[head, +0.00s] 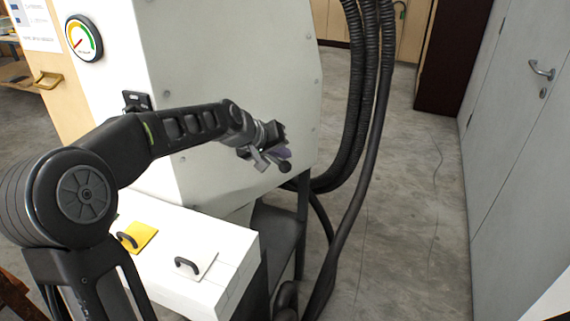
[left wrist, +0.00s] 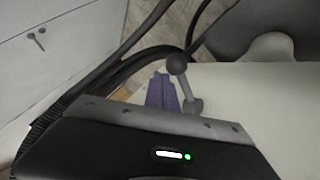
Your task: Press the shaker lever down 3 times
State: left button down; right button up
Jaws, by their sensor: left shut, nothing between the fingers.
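The shaker lever is a short grey rod with a dark ball knob (head: 284,167) at the right side of the big white machine. In the left wrist view its ball (left wrist: 177,64) is at the upper end and its rod (left wrist: 191,98) runs down behind my gripper's edge. My left gripper (head: 272,153) is shut and empty, right beside the knob in the head view. Its purple fingertips (left wrist: 162,92) show just left of the rod in the left wrist view. I cannot tell whether they touch the lever. My right gripper is not in view.
The white machine cabinet (head: 235,80) has a round gauge (head: 84,38) on its left face. Thick black hoses (head: 365,110) hang right of the lever. A white box (head: 190,270) with yellow and white handled lids stands below my arm. Grey floor is open at right.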

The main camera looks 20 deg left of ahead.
aim_at(283, 165)
pick_arm(q)
jog(key=shift+f+b, duration=1.9)
jog(key=shift+f, duration=0.3)
dwell(1.7)
jog(key=shift+r, duration=0.15)
dwell(0.5)
jog(key=shift+r+p, duration=1.85)
jog(key=shift+r, duration=0.55)
jog(key=shift+r+p, duration=1.85)
jog(key=shift+r, duration=0.65)
